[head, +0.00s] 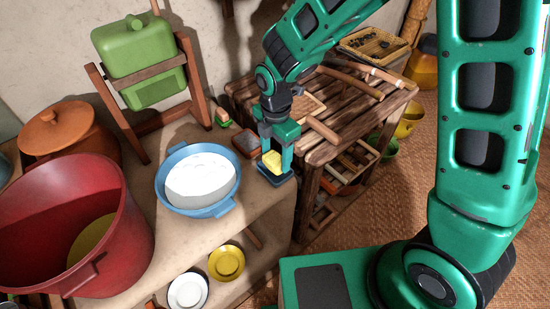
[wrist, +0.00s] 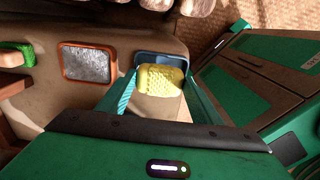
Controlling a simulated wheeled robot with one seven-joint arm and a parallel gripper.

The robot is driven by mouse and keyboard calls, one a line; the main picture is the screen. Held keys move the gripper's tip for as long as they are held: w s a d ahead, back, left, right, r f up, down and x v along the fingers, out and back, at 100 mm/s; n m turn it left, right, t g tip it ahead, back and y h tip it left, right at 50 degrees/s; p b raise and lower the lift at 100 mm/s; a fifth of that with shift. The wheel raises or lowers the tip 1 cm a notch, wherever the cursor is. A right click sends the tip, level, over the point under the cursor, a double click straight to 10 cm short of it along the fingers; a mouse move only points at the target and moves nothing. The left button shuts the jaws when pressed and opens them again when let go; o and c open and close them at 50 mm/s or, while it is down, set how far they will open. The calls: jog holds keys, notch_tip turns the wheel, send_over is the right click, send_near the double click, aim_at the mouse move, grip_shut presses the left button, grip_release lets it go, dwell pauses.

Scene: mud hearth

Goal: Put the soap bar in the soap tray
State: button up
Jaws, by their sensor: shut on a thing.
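The yellow soap bar (head: 271,161) is held between the fingers of my gripper (head: 275,157) at the counter's front right corner. In the wrist view the soap bar (wrist: 160,78) shows a bumpy top, with a finger on each side. The blue soap tray (head: 283,181) lies directly below it; its far rim also shows in the wrist view (wrist: 158,58). The soap overlaps the tray in both views. I cannot tell whether it touches the tray's floor, as the soap and fingers hide most of the inside.
A brown-framed dish with a grey pad (wrist: 88,63) sits beside the tray. A blue basin (head: 200,180) with white contents and a red pot (head: 70,235) stand left on the counter. A slatted wooden table (head: 330,105) adjoins at the right. The counter edge is close.

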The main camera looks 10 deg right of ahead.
aim_at(276, 158)
jog(key=shift+f, duration=1.15)
jog(key=shift+f, duration=0.1)
jog(key=o, duration=1.1)
notch_tip(276, 158, up, 12)
jog(key=shift+d, duration=0.1)
